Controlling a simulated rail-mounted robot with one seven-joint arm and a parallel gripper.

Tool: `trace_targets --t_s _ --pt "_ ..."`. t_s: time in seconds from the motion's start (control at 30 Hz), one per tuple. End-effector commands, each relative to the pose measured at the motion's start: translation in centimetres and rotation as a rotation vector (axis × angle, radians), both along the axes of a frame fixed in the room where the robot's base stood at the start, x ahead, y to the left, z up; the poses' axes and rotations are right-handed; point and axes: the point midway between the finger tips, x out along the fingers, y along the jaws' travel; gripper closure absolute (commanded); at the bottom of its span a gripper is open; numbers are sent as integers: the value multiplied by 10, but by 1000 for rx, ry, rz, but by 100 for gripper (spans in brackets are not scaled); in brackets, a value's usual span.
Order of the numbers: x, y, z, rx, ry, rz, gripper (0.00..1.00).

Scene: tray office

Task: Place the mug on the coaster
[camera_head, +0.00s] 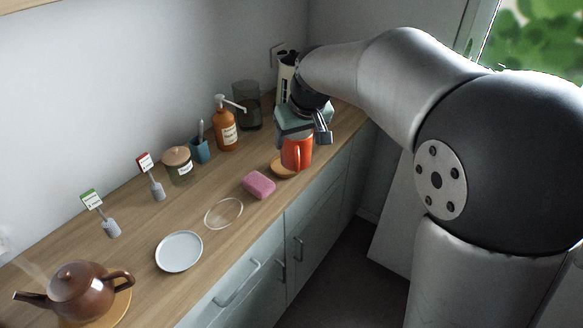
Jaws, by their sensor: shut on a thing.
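The orange-red mug (297,153) is upright near the front edge of the counter, toward the far end. My gripper (307,136) reaches down over the mug from above and is shut on it; one finger shows at the right of its rim. A round, cork-coloured coaster (280,170) shows beneath and to the left of the mug, and the mug hides much of it. I cannot tell whether the mug's base touches the coaster or is just above it.
A pink sponge (258,184), a clear round dish (223,213) and a white plate (179,251) lie nearer. A brown teapot (82,289) stands at front left. A soap bottle (225,128), jar (178,166) and dark glass (247,105) line the wall.

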Motion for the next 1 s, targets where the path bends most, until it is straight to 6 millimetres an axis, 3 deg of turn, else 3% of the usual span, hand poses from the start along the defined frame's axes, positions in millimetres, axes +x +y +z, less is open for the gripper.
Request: trace_targets --t_s 0.03,0.17,0.53,0.6,0.8,1.0 --pt "-2 13 -2 1 -2 25 67" --pt "2 26 -6 2 0 49 67" --pt "86 29 -42 0 2 49 67" --pt "98 29 -57 -1 3 50 67" --pt "123 30 -88 1 1 49 67" --pt "132 30 -99 2 0 51 67"
